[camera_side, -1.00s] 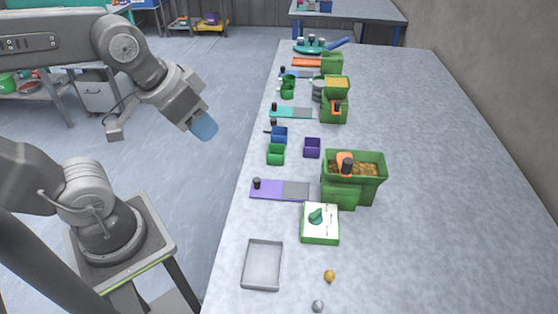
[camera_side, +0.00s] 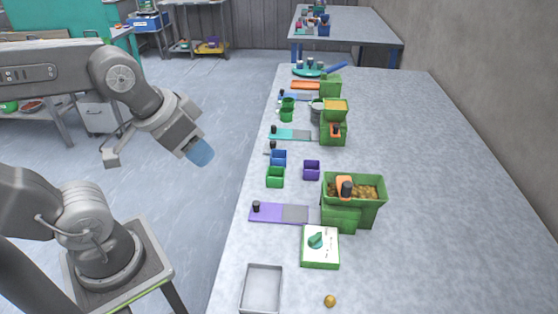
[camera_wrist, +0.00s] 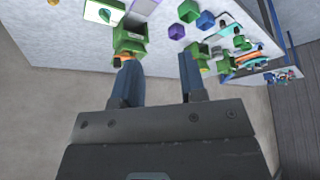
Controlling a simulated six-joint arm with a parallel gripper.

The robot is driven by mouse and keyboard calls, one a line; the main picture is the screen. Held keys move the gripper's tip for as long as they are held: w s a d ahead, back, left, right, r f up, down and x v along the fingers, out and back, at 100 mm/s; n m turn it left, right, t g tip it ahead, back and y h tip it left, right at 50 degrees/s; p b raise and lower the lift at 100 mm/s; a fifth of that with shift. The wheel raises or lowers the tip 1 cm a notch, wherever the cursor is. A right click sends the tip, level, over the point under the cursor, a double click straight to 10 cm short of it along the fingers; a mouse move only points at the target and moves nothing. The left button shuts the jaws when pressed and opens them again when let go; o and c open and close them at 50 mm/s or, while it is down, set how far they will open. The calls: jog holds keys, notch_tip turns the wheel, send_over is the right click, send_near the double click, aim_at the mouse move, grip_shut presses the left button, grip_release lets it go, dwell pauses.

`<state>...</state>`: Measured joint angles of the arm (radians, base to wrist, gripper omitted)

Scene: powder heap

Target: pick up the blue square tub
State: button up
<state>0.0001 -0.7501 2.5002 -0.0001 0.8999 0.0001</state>
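The blue square tub (camera_side: 279,157) stands on the grey table near its left edge, behind a green tub (camera_side: 275,177) and left of a purple tub (camera_side: 311,170). In the wrist view the blue tub (camera_wrist: 205,20) shows near the top, beside the green tub and to the right of the purple one. My gripper (camera_side: 201,152) hangs in the air left of the table edge, clear of the tub. In the wrist view its two blue fingers (camera_wrist: 159,62) are spread apart with nothing between them.
A purple slide plate (camera_side: 265,212), a large green hopper (camera_side: 350,215) and a grey tray (camera_side: 262,288) stand nearer the camera. A teal plate (camera_side: 285,134) and more green containers stand behind the tubs. The table's right side is clear.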

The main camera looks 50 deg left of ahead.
jog(key=shift+o, duration=0.3)
jog(key=o, duration=0.7)
jog(key=shift+o, duration=0.2)
jog(key=n+g+y, duration=0.2)
jog(key=n+y, duration=0.1)
jog(key=n, duration=0.6)
send_over(279, 156)
jog(key=s+d, duration=0.6)
notch_tip(279, 156, down, 10)
jog(key=x, duration=1.4)
jog(key=shift+w+a+f, duration=0.15)
jog(key=shift+a+f, duration=0.05)
jog(key=shift+a, duration=0.2)
